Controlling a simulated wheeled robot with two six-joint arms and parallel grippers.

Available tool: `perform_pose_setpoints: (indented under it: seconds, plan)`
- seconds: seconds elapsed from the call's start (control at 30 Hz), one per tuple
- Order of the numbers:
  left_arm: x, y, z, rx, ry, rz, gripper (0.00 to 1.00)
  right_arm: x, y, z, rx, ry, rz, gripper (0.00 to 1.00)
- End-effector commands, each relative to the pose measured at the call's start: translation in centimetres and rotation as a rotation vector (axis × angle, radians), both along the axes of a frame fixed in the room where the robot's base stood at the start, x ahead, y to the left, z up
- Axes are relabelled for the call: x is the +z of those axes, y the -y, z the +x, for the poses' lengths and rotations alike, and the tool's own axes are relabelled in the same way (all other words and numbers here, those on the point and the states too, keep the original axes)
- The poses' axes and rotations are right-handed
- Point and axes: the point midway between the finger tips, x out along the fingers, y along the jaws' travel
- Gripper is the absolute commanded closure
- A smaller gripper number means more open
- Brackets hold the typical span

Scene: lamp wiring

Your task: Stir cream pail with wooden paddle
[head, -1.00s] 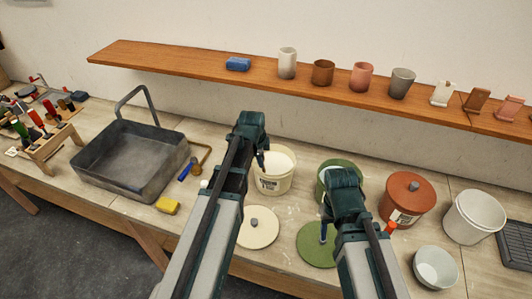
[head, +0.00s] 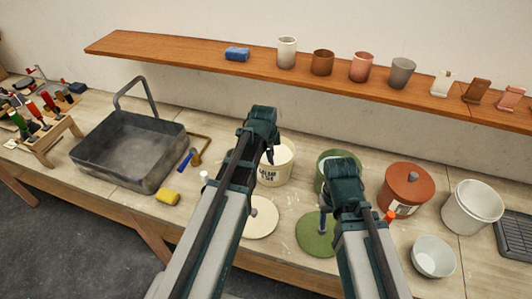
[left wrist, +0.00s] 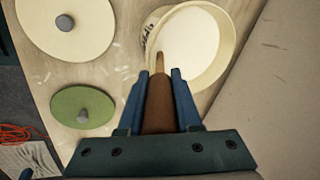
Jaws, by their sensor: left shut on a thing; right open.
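The cream pail (head: 272,173) stands open on the bench with pale cream inside. It also shows in the left wrist view (left wrist: 222,75). My left gripper (head: 268,152) is over the pail's left part and hides some of it. In the left wrist view, this gripper (left wrist: 158,95) is shut on the brown wooden paddle (left wrist: 158,108). The paddle's far end overlaps the pail's opening; how deep it reaches I cannot tell. My right gripper (head: 324,220) is open, over the green lid, partly hidden by its own arm.
The cream lid (head: 262,217) and green lid (head: 314,240) lie in front. A green pail (head: 323,165) stands right of the cream pail, partly hidden by my right arm. A lidded red-brown pail (head: 407,185) and a white bucket (head: 473,207) stand further right. A shelf (head: 200,57) runs behind.

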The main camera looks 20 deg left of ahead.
Motion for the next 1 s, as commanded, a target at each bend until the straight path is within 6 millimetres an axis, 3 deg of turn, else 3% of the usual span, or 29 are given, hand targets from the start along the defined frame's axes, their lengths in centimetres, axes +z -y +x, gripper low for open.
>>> perform_pose_setpoints:
  seconds: [0.17, 0.33, 1.0]
  plan:
    - [0.0, 1.6, 1.9, -0.002, 0.001, 0.000, 1.00, 0.0, 0.0, 0.0, 0.000, 0.000, 0.000, 0.50]
    - [0.0, 1.2, 4.5, 0.002, 0.001, 0.000, 1.00, 0.0, 0.0, 0.0, 0.000, 0.000, 0.000, 0.50]
    - [0.0, -0.4, 3.1, 0.001, 0.000, 0.000, 1.00, 0.0, 0.0, 0.0, 0.000, 0.000, 0.000, 0.50]
